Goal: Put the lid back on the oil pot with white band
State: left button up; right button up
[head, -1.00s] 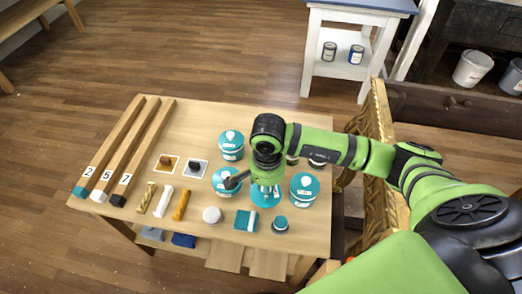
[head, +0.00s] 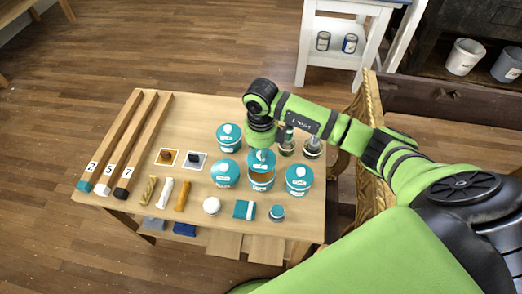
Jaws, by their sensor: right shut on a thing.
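My right gripper (head: 262,147) reaches in from the right over the table and is shut on a teal lid (head: 262,160) with a pale mark. The lid hangs above a small teal pot (head: 262,183), whose brown-orange inside shows between lid and rim. There is a visible gap at the front. Other teal-lidded pots stand around it: one behind left (head: 229,138), one at left (head: 225,175) and one at right (head: 298,180). The bands on the pots are too small to tell apart clearly. My left gripper is not in view.
In front are a white round thing (head: 211,206), a teal cloth (head: 244,209) and a small teal-topped jar (head: 277,213). Numbered wooden bars (head: 128,150) lie at left. A gilt frame (head: 360,140) stands at the table's right edge.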

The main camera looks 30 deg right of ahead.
jog(key=shift+f+b, duration=2)
jog(key=shift+f, duration=0.95)
jog(key=shift+f+b, duration=0.15)
jog(key=shift+b, duration=0.3)
grip_shut()
jog(key=o, duration=1.5)
grip_release()
jog(key=shift+o, duration=0.2)
